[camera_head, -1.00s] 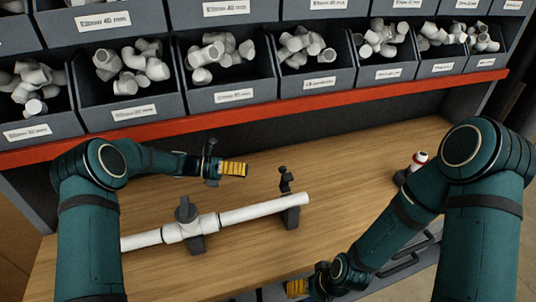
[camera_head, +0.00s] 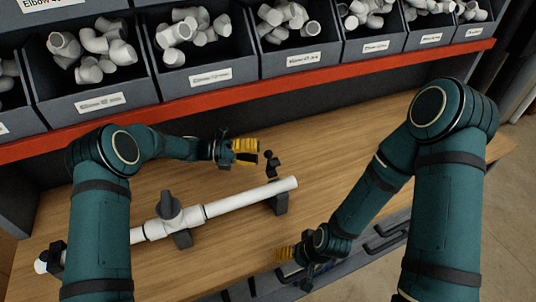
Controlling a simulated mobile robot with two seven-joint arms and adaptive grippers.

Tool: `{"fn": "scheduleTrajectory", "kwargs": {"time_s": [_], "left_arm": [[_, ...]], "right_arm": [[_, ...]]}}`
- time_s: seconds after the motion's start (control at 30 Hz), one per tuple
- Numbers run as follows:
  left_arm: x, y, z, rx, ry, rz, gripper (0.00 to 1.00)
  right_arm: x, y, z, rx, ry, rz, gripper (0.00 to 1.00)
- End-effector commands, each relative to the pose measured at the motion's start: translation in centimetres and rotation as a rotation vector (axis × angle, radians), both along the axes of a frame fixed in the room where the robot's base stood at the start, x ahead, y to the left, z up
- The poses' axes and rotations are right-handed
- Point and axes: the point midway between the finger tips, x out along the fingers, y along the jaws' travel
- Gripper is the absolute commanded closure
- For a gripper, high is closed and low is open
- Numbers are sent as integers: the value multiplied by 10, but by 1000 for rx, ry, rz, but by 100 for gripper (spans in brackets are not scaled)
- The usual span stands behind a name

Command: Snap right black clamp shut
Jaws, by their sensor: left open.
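The right black clamp (camera_head: 279,203) sits under the right end of the white pipe (camera_head: 237,203). Its upper part (camera_head: 271,163) stands up behind the pipe, so the clamp is open. My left gripper (camera_head: 247,151), with yellow finger pads, is open and empty, just left of that raised part, with a small gap in the picture. My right gripper (camera_head: 285,254) is low near the bench's front edge, in front of the pipe and away from the clamp; its finger opening is not clear.
Another black clamp (camera_head: 56,254) is at the pipe's left end, partly hidden by my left arm. Bins of fittings (camera_head: 207,60) stand behind a red rail (camera_head: 199,110). Bench right of the clamp is clear.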

Motion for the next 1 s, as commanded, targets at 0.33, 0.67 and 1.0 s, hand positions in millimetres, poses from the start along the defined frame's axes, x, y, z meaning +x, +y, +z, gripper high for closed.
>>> {"fn": "scheduleTrajectory", "kwargs": {"time_s": [0.33,0.67,1.0], "left_arm": [[-3,-40,-4,1,-1,0,42],[-3,-43,-4,1,0,1,42],[-2,-42,-4,0,-1,2,100]], "right_arm": [[0,0,-7,-1,0,0,26],[0,0,-7,-1,0,0,26],[0,0,-7,-1,0,0,26]]}}
